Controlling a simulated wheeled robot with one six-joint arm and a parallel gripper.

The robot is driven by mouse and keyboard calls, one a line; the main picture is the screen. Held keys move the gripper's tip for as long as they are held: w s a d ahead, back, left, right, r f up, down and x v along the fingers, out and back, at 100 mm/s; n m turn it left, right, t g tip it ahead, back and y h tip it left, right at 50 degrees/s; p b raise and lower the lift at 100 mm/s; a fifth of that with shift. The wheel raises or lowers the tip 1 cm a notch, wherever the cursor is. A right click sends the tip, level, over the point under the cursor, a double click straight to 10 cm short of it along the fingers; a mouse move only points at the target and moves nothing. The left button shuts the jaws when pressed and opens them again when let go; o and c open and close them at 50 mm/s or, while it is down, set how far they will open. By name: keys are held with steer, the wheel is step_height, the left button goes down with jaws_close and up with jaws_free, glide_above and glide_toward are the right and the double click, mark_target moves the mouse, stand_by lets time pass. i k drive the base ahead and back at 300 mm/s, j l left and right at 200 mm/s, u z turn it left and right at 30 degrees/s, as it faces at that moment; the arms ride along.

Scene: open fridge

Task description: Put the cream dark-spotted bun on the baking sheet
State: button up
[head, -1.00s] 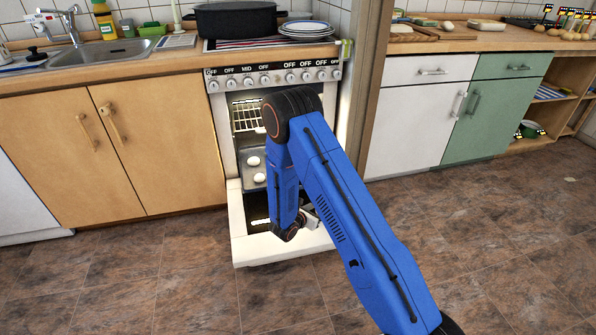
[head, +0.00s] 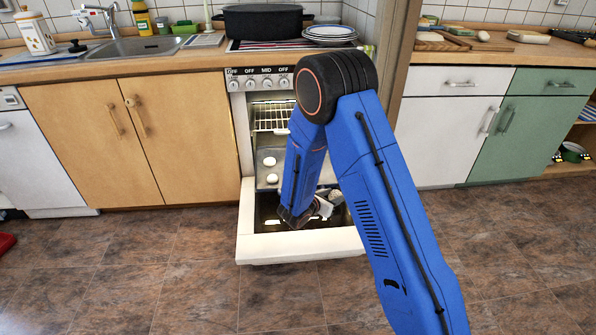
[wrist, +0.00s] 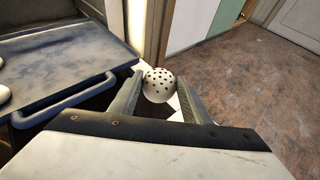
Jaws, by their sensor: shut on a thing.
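My gripper (wrist: 160,86) is shut on the cream dark-spotted bun (wrist: 159,87), which sits between its fingertips in the wrist view. In the head view the baking sheet (head: 262,171) is inside the oven, partly hidden by my arm. Pale buns (head: 269,161) rest on it.
The oven door (head: 300,247) is folded down in front, below my gripper. A wire rack (head: 270,118) is above the sheet. Wooden cabinets (head: 95,140) stand left, white and green cabinets (head: 455,140) right.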

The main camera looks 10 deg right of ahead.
mark_target(322, 174)
steer(key=i, duration=0.9)
